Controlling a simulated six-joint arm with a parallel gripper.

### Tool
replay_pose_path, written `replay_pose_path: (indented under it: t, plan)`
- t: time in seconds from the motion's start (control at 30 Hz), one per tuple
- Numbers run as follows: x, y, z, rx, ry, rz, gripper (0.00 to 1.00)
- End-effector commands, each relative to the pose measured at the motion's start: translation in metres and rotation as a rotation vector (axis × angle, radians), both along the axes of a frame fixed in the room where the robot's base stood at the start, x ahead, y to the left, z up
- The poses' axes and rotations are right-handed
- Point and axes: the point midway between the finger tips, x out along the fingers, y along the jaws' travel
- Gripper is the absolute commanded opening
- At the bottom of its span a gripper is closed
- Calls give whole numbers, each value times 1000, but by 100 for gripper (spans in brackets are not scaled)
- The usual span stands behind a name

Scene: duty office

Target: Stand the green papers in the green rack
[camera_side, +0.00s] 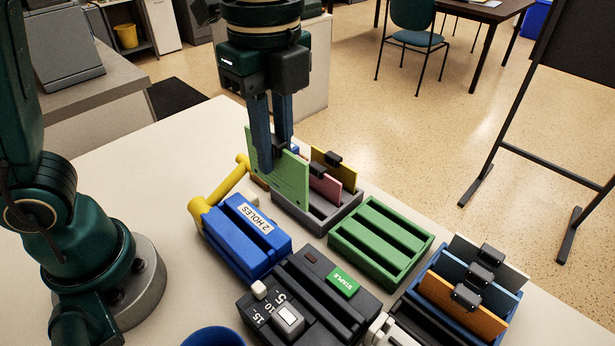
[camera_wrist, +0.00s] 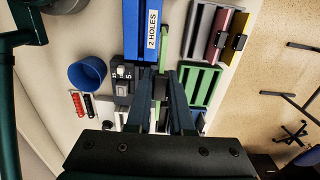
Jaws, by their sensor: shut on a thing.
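My gripper (camera_side: 275,148) points down and is shut on the green papers (camera_side: 284,180), held upright as a thin sheet. A dark piece, perhaps a clip, shows at their top edge by the fingers. In the side view they overlap the left end of the grey rack; their height above it is unclear. In the wrist view the green papers (camera_wrist: 163,57) show edge-on below my fingers (camera_wrist: 165,85), beside the blue punch. The green rack (camera_side: 350,238) stands on the table to the right of the papers, its slots empty. It also shows in the wrist view (camera_wrist: 212,82).
The grey rack (camera_side: 291,212) holds pink (camera_side: 326,185) and yellow papers (camera_side: 340,172) with black clips. The blue "2 HOLES" punch (camera_side: 232,246) with its yellow handle, black stapler unit (camera_side: 316,318) and blue cup (camera_side: 212,338) stand nearby. A blue rack (camera_side: 418,280) holds clipped papers at right.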

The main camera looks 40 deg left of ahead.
Motion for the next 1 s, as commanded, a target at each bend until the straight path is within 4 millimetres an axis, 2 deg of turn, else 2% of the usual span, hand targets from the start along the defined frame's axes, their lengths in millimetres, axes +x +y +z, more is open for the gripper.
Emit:
replay_pose_path:
  t: [0.17, 0.47, 0.73, 1.0]
  plan:
    - [10, 1, 12, -1, -2, 34, 0]
    - [47, -31, 14, 0, 1, 67, 0]
    - [70, -68, -4, 1, 2, 55, 0]
    - [76, -99, -34, 2, 4, 7, 0]
